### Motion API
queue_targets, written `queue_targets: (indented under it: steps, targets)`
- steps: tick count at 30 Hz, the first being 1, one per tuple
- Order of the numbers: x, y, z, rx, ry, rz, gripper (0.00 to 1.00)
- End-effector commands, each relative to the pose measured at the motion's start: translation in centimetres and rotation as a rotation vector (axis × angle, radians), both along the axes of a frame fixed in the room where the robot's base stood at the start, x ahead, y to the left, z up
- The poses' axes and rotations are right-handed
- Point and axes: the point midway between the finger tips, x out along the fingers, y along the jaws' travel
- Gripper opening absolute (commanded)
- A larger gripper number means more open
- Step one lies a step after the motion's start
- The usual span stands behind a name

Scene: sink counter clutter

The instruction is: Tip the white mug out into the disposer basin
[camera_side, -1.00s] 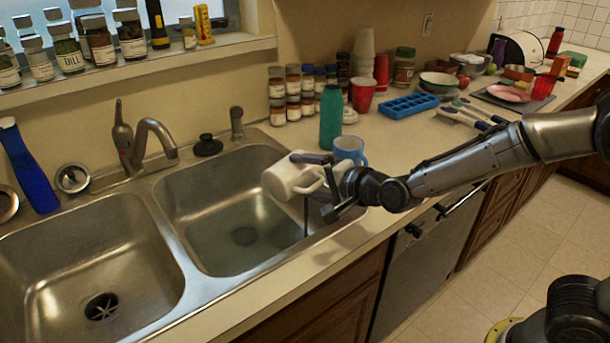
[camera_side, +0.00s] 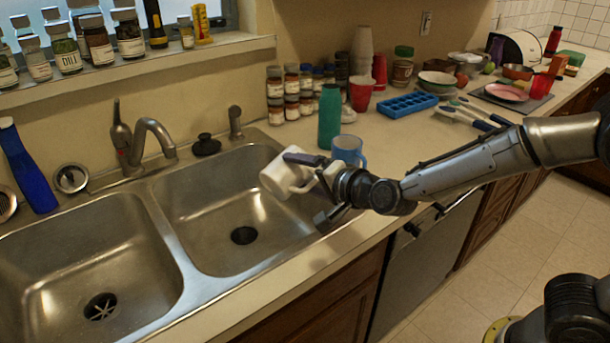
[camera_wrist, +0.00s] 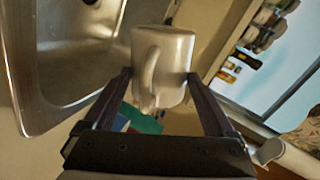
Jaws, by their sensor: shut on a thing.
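The white mug (camera_side: 279,178) is held in my gripper (camera_side: 312,172) above the right-hand sink basin (camera_side: 205,195), near its right edge. The mug is strongly tilted, with its handle toward my wrist. I cannot make out the inside of the mug. In the wrist view the mug (camera_wrist: 172,62) sits between the two fingers of my gripper (camera_wrist: 158,78), its handle facing the camera. The right basin has a dark round drain (camera_side: 243,235). The left-hand basin (camera_side: 60,265) has a drain (camera_side: 102,307) with a star-shaped insert.
A blue mug (camera_side: 348,150) and a teal bottle (camera_side: 329,118) stand on the counter just behind my gripper. The faucet (camera_side: 150,140) rises behind the basins. Spice jars (camera_side: 292,95), a blue ice tray (camera_side: 407,105) and red cups (camera_side: 361,94) stand farther back. The space over the left basin is free.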

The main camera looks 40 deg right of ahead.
Motion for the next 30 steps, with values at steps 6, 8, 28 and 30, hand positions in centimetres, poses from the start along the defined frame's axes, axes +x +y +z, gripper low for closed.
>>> queue_targets:
  steps: [6, 8, 28, 30]
  targets:
    - [-0.1, 0.8, 0.6, -0.192, -0.031, 0.001, 0.01]
    - [-0.1, 1.0, 0.8, -0.252, -0.04, 0.0, 0.01]
    - [0.0, 0.3, -1.5, -1.192, -0.178, -0.002, 0.01]
    - [0.0, 0.2, -1.7, -1.233, -0.185, -0.002, 0.01]
